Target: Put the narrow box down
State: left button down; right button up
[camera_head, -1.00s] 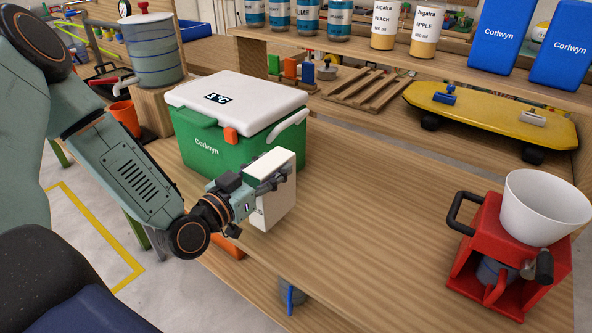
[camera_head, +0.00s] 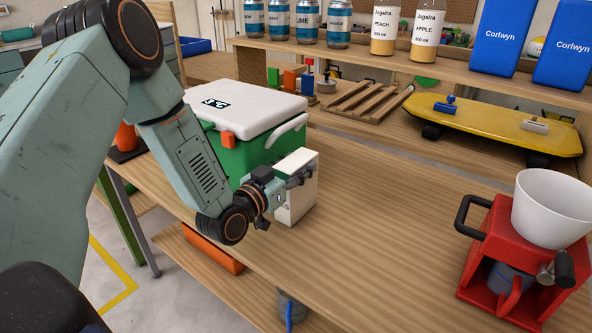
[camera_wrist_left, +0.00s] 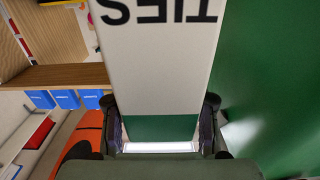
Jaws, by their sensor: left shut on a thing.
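The narrow box (camera_head: 302,197) is white and stands upright at the front of the green cooler, at or just above the wooden bench top; I cannot tell whether it touches. My left gripper (camera_head: 297,179) is shut on its upper part, coming in from the left. In the left wrist view the box (camera_wrist_left: 158,60) fills the middle between the fingers (camera_wrist_left: 160,130), with dark letters and a green band on its face. My right gripper is not in view.
The green cooler (camera_head: 236,160) with a white lid stands right behind the box. A red ice machine (camera_head: 500,235) with a white bowl (camera_head: 548,210) stands at the right. A yellow skateboard (camera_head: 480,125) lies at the back. The bench top (camera_head: 370,220) between is clear.

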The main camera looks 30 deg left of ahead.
pick_arm(q)
jog(key=shift+f, duration=0.25)
jog(key=c, duration=0.7)
grip_release()
jog(key=shift+o, duration=0.2)
jog(key=shift+r, duration=0.1)
